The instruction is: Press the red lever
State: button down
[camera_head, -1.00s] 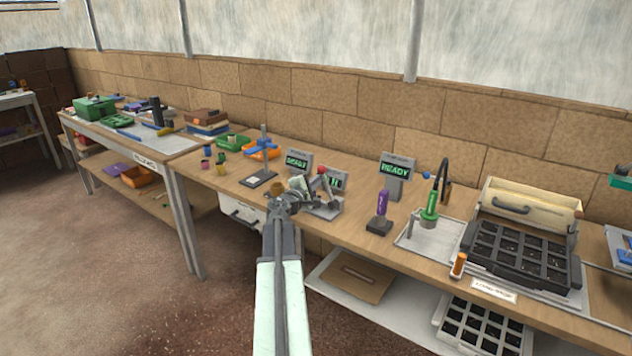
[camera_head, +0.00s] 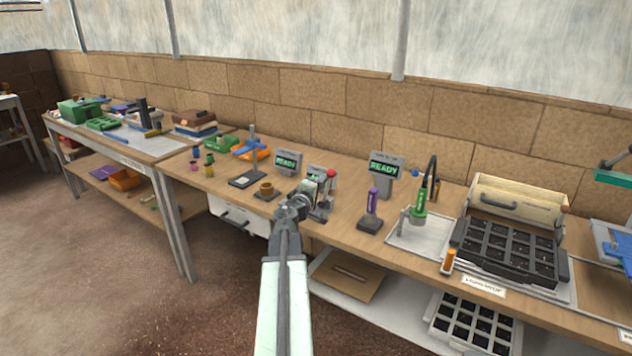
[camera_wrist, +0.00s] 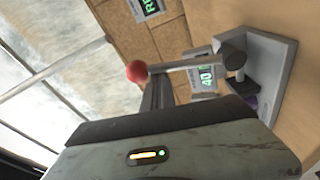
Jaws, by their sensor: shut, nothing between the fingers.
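The red lever's round knob (camera_head: 331,174) is at the top of a grey arm at the front of the bench, right of a small green display. In the wrist view, the knob (camera_wrist: 137,71) sits at the left end of the grey lever arm (camera_wrist: 185,64), which runs to a pivot on a grey base (camera_wrist: 268,75). My gripper (camera_head: 309,190) is beside the lever on its left, its fingers shut and empty. In the wrist view, the dark fingers (camera_wrist: 157,92) end close to the knob and arm. I cannot tell whether they touch.
Behind the lever stands a lit display (camera_wrist: 208,75), partly hidden. Right are a purple-handled tool (camera_head: 372,207), a READY display (camera_head: 385,168) and a black cell tray (camera_head: 510,250).

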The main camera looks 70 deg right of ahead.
jog(key=shift+s+a+f, duration=0.15)
jog(key=shift+s+a, duration=0.05)
jog(key=shift+s, duration=0.85)
